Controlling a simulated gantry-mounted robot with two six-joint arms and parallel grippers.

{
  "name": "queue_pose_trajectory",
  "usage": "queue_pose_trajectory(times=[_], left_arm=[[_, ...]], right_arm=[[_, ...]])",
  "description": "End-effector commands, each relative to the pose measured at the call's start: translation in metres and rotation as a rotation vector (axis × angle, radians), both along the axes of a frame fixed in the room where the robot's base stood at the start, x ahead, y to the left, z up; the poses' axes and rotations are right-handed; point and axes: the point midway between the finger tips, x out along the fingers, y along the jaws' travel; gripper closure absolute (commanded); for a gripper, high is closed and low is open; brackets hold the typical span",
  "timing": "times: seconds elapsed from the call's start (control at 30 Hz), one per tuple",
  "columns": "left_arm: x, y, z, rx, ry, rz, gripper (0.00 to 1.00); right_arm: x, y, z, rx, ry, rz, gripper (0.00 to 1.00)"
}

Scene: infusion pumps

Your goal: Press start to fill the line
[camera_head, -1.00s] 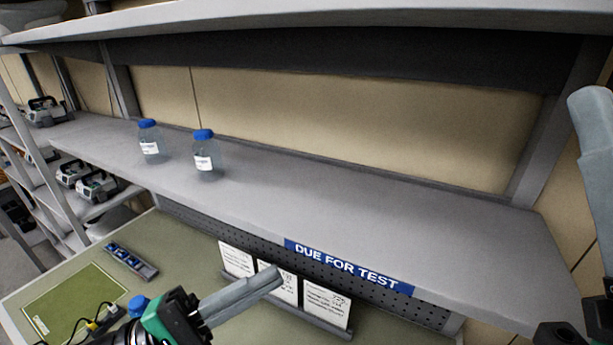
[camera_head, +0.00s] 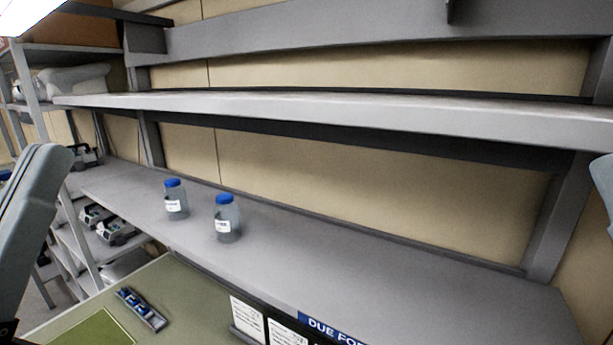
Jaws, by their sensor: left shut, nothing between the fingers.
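My left gripper (camera_head: 48,155) stands large and close at the left edge. Its grey fingers point up, shut together with nothing between them. Only a grey sliver of my right side (camera_head: 605,185) shows at the right edge, and its jaws cannot be made out. Infusion pumps stand on the left rack: two lower ones (camera_head: 94,215) (camera_head: 116,232) and one farther back (camera_head: 84,156). They are small, and no start button can be made out. No pump or line is seen near my left gripper.
Two blue-capped bottles (camera_head: 175,200) (camera_head: 227,218) stand on the long grey shelf (camera_head: 370,265), which is otherwise bare. Another shelf (camera_head: 350,112) runs above. Below are a green bench (camera_head: 195,300), a small tray with blue items (camera_head: 140,308), white cards (camera_head: 247,318) and a blue label (camera_head: 330,328).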

Motion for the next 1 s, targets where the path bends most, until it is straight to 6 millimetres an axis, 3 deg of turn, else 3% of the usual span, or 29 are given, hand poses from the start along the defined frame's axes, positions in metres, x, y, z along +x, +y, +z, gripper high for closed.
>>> queue_pose_trajectory(times=[0.03,0.2,0.27,1.0], left_arm=[[0.0,0.0,0.041,0.0,0.001,0.001,1.0],[0.001,0.0,0.095,0.001,0.001,0.004,1.0],[0.001,0.001,0.105,0.001,0.001,0.004,1.0],[0.001,0.001,0.106,0.001,0.0,0.006,1.0]], right_arm=[[0.0,0.0,0.041,0.0,0.001,0.0,0.5],[0.0,0.0,0.095,0.0,0.002,0.0,0.5],[0.0,0.0,0.105,0.0,0.002,0.0,0.5],[0.001,0.0,0.105,0.0,0.003,0.0,0.5]])
